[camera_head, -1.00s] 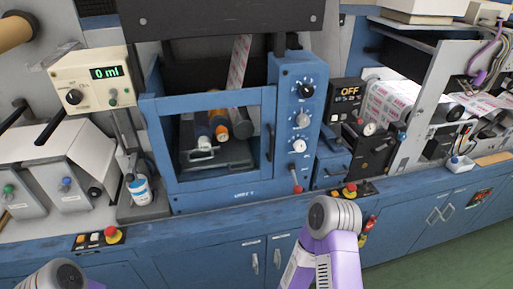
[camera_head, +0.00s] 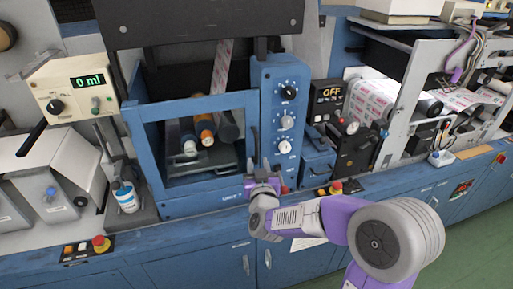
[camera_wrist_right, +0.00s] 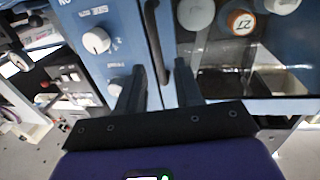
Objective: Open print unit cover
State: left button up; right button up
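The print unit cover (camera_head: 192,203) is a blue frame around a clear window, closed on the front of the blue print unit in the head view. In the right wrist view the black handle (camera_wrist_right: 155,40) lies between the fingertips in the picture. My right gripper (camera_wrist_right: 159,68) is open, its two dark fingers apart; contact with the handle cannot be told. It also shows in the head view (camera_head: 257,167), at the cover's lower right. My left gripper is not in view.
A blue panel with knobs (camera_head: 287,121) stands just right of the cover. A red emergency button (camera_head: 101,244) sits on the ledge at lower left. A bottle (camera_head: 126,197) stands left of the cover.

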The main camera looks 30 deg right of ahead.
aim_at(257, 149)
jog(key=x, duration=0.5)
jog(key=r+x, duration=0.1)
jog(key=x, duration=0.1)
jog(key=shift+w+d, duration=0.2)
jog(key=shift+d, duration=0.15)
grip_shut()
